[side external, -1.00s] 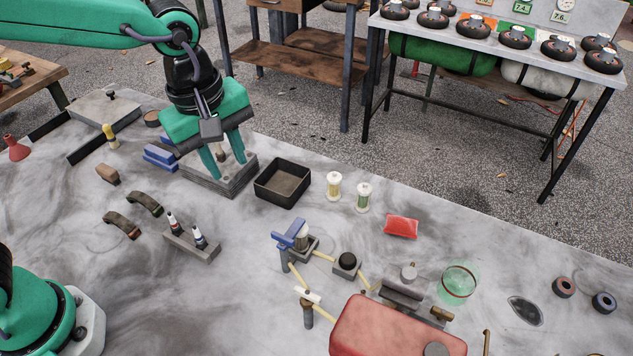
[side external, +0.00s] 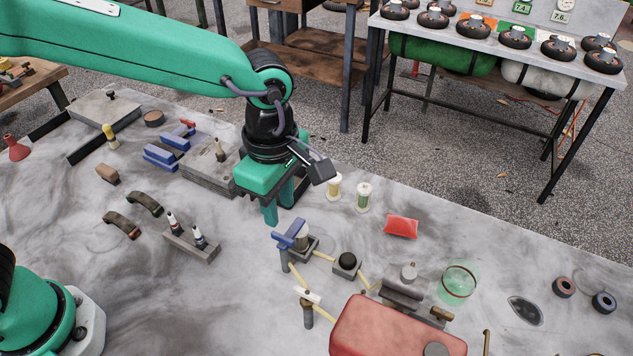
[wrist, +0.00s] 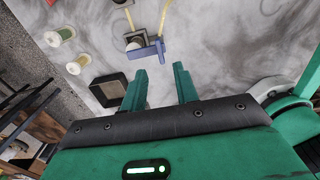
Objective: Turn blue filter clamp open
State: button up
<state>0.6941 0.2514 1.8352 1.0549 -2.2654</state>
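The blue filter clamp (side external: 289,234) is a blue bar-shaped handle on a grey block, at the middle of the table in the side view. It also shows in the wrist view (wrist: 146,51), just beyond my fingertips. My gripper (side external: 279,213) is above the table, just up and left of the clamp in the side view, over the area of the black tray. In the wrist view its two green fingers (wrist: 161,75) are apart with nothing between them. They do not touch the clamp.
The black tray (wrist: 109,90) is partly hidden behind my gripper. Two spools (side external: 334,187) (side external: 364,197) stand right of it. A grey two-bottle rack (side external: 192,246) stands left.

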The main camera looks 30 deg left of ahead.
aim_at(282, 236)
jog(key=shift+f, duration=3.55)
grip_shut()
